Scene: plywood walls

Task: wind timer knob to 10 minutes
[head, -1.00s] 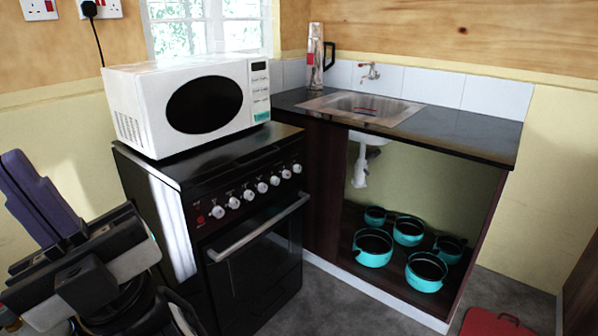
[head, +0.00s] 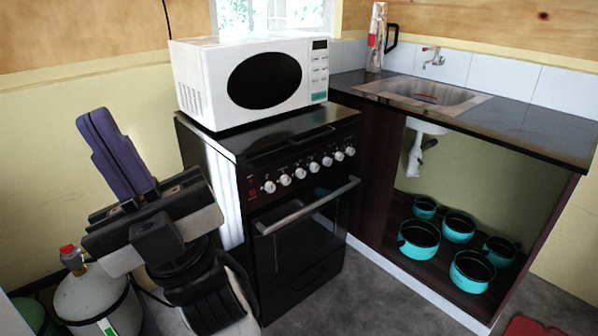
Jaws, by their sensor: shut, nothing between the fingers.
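The black stove (head: 297,235) has a row of several white knobs (head: 314,167) along its front panel, above the oven handle. A red button (head: 252,192) sits at the panel's left end. Markings are too small to read, so I cannot tell which knob is the timer. A white microwave (head: 250,80) with a small button panel stands on the stove; no round knob shows on it. My gripper (head: 92,120) has its purple fingers together, pointing up and left. It is left of the stove, in front of the yellow wall, apart from the knobs and empty.
The oven handle (head: 307,207) juts out below the knobs. A counter (head: 513,123) with a sink (head: 422,96) is at right, with several teal pots (head: 419,238) beneath. A grey gas cylinder (head: 95,300) stands at lower left. Grey floor (head: 385,290) is clear before the stove.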

